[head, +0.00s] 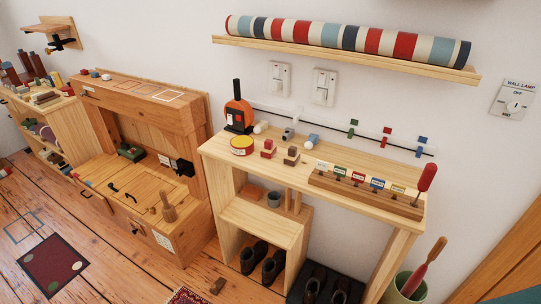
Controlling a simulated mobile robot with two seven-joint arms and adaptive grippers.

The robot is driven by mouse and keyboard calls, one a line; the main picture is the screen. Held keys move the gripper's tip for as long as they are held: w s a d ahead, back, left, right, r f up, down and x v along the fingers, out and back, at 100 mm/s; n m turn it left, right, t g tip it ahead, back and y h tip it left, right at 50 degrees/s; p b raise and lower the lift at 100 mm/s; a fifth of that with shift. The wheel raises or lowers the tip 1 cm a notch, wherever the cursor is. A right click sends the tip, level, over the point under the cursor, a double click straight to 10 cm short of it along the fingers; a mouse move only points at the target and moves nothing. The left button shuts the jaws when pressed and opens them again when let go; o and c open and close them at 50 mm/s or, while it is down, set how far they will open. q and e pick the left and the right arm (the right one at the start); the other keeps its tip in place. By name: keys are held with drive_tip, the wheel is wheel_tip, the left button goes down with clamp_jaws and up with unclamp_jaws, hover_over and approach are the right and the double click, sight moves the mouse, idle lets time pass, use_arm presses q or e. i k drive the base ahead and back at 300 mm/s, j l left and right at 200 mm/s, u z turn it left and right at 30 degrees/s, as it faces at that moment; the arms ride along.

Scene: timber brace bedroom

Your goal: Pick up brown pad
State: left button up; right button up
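No thing in the head view is clearly marked as the brown pad. A small brown piece (217,286) lies on the floor in front of the wooden cabinet. Another small brown piece (291,155) sits on the light wooden bench, beside a similar red piece (268,149). I cannot tell which of the brown pieces is the pad. Neither of my grippers is in view.
The bench (232,158) bears a yellow-red tin (242,145), an orange-black device (238,115) and a rack of coloured tags (365,193). Dark shoes (272,266) stand beneath. A green bin (405,289) is at right. Plank floor (110,272) is partly open at left.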

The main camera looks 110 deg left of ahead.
sight(292, 157)
drive_tip(key=u, duration=3.4)
